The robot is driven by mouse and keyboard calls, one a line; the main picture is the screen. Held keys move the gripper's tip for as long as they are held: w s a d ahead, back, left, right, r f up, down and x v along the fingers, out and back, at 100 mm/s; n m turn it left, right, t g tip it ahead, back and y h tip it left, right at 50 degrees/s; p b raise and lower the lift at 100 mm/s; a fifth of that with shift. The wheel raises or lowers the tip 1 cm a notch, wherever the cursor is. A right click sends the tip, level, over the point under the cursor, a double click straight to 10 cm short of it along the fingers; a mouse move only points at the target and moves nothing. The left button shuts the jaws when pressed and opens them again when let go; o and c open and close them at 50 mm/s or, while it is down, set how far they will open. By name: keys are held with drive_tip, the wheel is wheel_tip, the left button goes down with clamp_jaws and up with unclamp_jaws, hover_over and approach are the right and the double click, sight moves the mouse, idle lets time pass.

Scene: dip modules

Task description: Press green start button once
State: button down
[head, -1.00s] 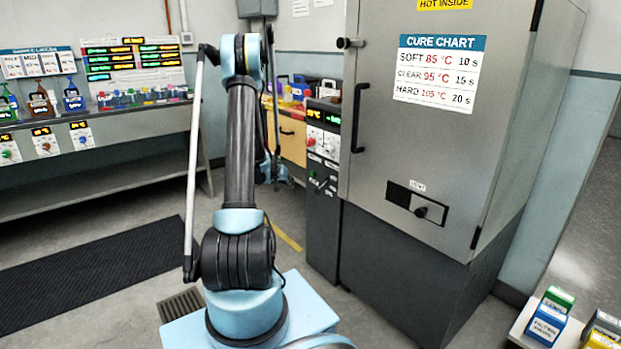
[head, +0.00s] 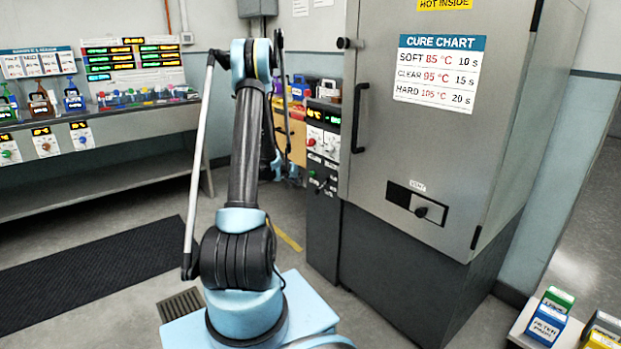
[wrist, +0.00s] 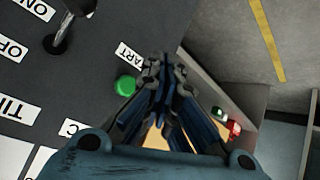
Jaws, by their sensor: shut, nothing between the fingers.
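The green start button (wrist: 126,85) shows in the wrist view on a dark panel (wrist: 100,45), left of my fingers, beside a white label partly hidden so that only "ART" reads. My gripper (wrist: 163,68) is shut and empty. In the picture its tips are to the right of the button, over the end of the label; the gap to the panel is hard to judge. In the head view the green button (head: 313,173) is small, on the control column left of the oven, with my gripper (head: 295,172) just left of it.
A lever switch (wrist: 74,12) with printed labels is on the same panel. The grey oven (head: 400,150) with a black door handle (head: 359,118) stands to the right. A small green and red pair (wrist: 228,122) lies beyond the panel edge.

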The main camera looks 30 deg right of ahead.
drive_tip(key=shift+w+d, duration=0.1)
drive_tip(key=shift+d, duration=1.65)
drive_tip(key=shift+d, duration=0.15)
drive_tip(key=shift+d, duration=0.25)
drive_tip(key=shift+d, duration=0.65)
idle(1.1)
drive_tip(key=shift+a, duration=1.05)
drive_tip(key=shift+a, duration=0.1)
drive_tip(key=shift+s+a, duration=0.2)
drive_tip(key=shift+a, duration=2.2)
